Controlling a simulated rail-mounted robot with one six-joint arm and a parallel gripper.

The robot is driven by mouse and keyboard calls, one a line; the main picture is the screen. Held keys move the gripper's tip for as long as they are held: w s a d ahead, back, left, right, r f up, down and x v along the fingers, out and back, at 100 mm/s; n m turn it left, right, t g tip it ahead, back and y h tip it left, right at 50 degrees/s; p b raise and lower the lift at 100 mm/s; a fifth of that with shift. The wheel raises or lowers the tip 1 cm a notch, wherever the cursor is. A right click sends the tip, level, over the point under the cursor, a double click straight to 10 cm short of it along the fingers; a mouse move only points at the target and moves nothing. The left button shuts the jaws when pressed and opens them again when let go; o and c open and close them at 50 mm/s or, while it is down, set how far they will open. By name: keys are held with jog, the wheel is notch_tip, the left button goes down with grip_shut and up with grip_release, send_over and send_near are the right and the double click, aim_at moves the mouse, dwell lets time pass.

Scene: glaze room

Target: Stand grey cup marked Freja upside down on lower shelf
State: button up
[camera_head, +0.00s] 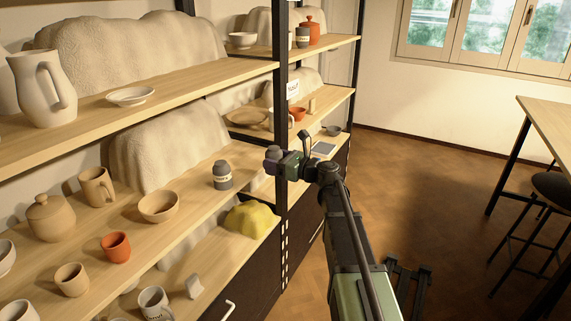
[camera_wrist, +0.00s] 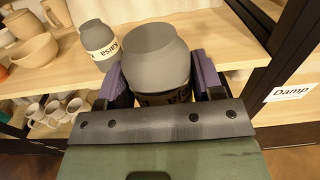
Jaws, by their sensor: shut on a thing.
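My gripper (camera_head: 288,163) is shut on a grey rounded cup (camera_wrist: 155,48). The cup's smooth, closed end faces up in the wrist view. A dark-lettered band on it is mostly hidden by the gripper, so I cannot read the name. In the head view the held cup (camera_head: 273,153) is small, in front of the black shelf post. Another grey cup marked Kaisa (camera_wrist: 98,38) stands on the wooden shelf to its left; it also shows in the head view (camera_head: 223,175). The shelf board (camera_head: 190,196) below it has free room near its front edge.
A tan bowl (camera_head: 158,207), small orange cup (camera_head: 116,246) and lidded jar (camera_head: 50,217) share that board. A yellow lump (camera_head: 250,219) and white cups (camera_head: 154,301) are on the board below. The black post (camera_head: 282,120) stands close. A Damp label (camera_wrist: 291,92) is at right.

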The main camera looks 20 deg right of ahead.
jog(key=x, duration=1.2)
jog(key=shift+f, duration=0.2)
jog(key=shift+f+b, duration=0.7)
jog(key=shift+b, duration=0.15)
jog(key=shift+f+b, duration=0.25)
jog(key=shift+b, duration=0.05)
jog(key=shift+f+b, duration=0.3)
jog(key=o, duration=1)
jog(key=shift+c, duration=0.2)
